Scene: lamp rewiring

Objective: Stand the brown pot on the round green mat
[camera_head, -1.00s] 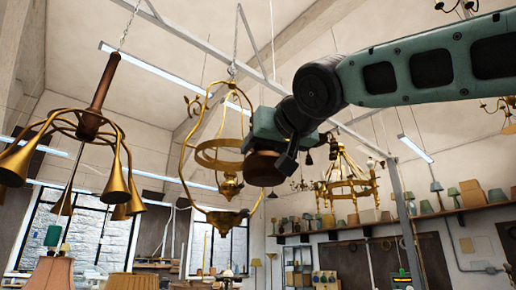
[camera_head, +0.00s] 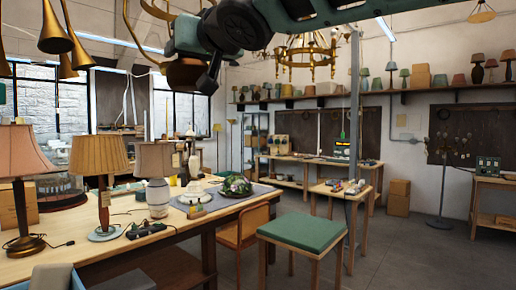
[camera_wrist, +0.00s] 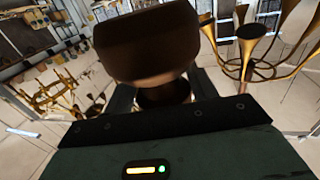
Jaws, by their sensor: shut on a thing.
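The brown pot (camera_head: 186,76) hangs in the air near the top of the head view, partly covered by my gripper and wrist. It also fills the upper middle of the wrist view (camera_wrist: 150,48), large and dark. My gripper (camera_wrist: 163,98) is shut on the pot, and its dark fingers show on both sides of the pot's narrow part. In the head view my gripper (camera_head: 207,76) is seen high above the workbench. I cannot pick out a round green mat with certainty in either view.
A wooden workbench (camera_head: 150,238) at left carries several lamps, a power strip (camera_head: 150,229) and a round dish with greenery (camera_head: 236,186). A square green-topped stool (camera_head: 305,228) and a wooden chair (camera_head: 245,228) stand beside it. Brass chandeliers hang overhead.

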